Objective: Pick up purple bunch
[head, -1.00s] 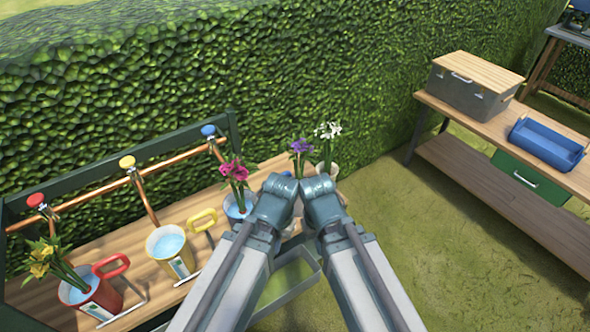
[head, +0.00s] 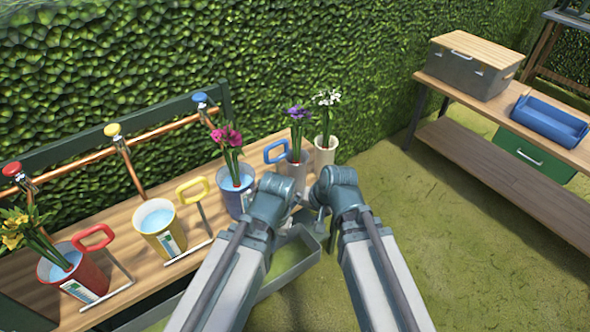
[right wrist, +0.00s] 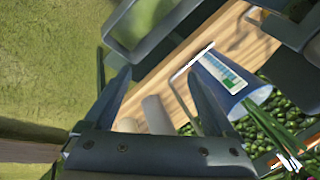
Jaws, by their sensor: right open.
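The purple bunch (head: 297,120) stands upright in a pale grey vase (head: 294,174) near the right end of the wooden bench. My right gripper (head: 319,203) is in front of and below the vases in the head view, apart from the bunch. In the right wrist view its two fingers (right wrist: 157,78) are spread with nothing gripped, and a pale vase (right wrist: 156,114) shows beyond them. My left gripper (head: 302,198) is close beside the right one; its jaws are too small to judge. The lower part of the grey vase is partly hidden by my left arm.
White flowers (head: 327,98) in a cream vase (head: 326,152) stand just right of the purple bunch. A blue bucket (head: 237,196) with pink flowers stands to the left, then yellow (head: 160,225) and red (head: 75,272) buckets. A grey trough (head: 292,270) lies below my arms.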

